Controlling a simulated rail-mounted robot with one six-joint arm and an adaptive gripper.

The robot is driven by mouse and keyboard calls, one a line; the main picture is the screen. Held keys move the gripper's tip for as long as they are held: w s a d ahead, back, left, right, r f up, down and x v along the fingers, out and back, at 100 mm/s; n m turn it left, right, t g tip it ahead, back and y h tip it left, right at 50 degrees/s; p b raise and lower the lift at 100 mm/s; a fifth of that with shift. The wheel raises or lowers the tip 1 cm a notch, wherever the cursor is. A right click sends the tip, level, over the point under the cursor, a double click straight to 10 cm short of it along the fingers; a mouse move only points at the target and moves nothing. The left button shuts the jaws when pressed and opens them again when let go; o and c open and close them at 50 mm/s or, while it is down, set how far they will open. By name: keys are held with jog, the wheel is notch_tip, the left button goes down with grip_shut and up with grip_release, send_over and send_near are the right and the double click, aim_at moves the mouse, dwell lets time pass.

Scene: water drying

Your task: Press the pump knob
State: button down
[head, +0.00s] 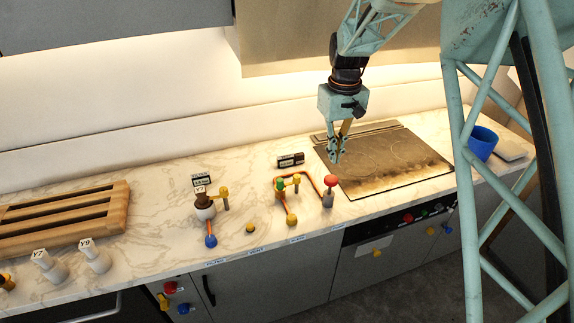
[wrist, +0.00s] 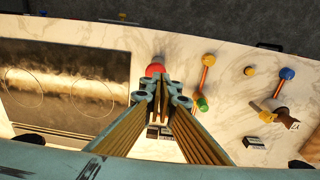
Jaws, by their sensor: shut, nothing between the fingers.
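A red mushroom-shaped knob (head: 330,181), which looks like the pump knob, stands on a short grey post on the marble counter. An orange-brown line runs from it toward a yellow and green valve. My gripper (head: 337,160) points down just above and slightly right of the knob in the head view, with no clear contact. In the wrist view the red knob (wrist: 155,69) shows just beyond the fingertips of my gripper (wrist: 163,84). The fingers are shut with nothing between them. The knob's post is mostly hidden in the wrist view.
A dark cooktop (head: 385,162) lies right of the knob. Left are the green-topped valve (head: 280,184), a yellow ball (head: 292,220), a small dark display (head: 291,160), a brown-and-white vessel (head: 204,205) and a blue ball (head: 211,241). A blue bowl (head: 482,142) stands far right.

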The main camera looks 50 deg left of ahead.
notch_tip(320, 180, up, 5)
jog(key=p, duration=0.1)
send_over(327, 180)
jog(key=shift+s+a+f+h, duration=0.1)
jog(key=shift+s+f+h, duration=0.1)
jog(key=shift+s+h, duration=0.1)
jog(key=shift+f, duration=0.1)
jog(key=shift+w+f+p, duration=0.2)
jog(key=shift+f+p, duration=0.35)
jog(key=shift+f, duration=2.9)
jog(key=shift+w+f+p, duration=0.2)
jog(key=shift+f+p, duration=0.35)
jog(key=shift+f, duration=2.9)
jog(key=shift+f, duration=0.15)
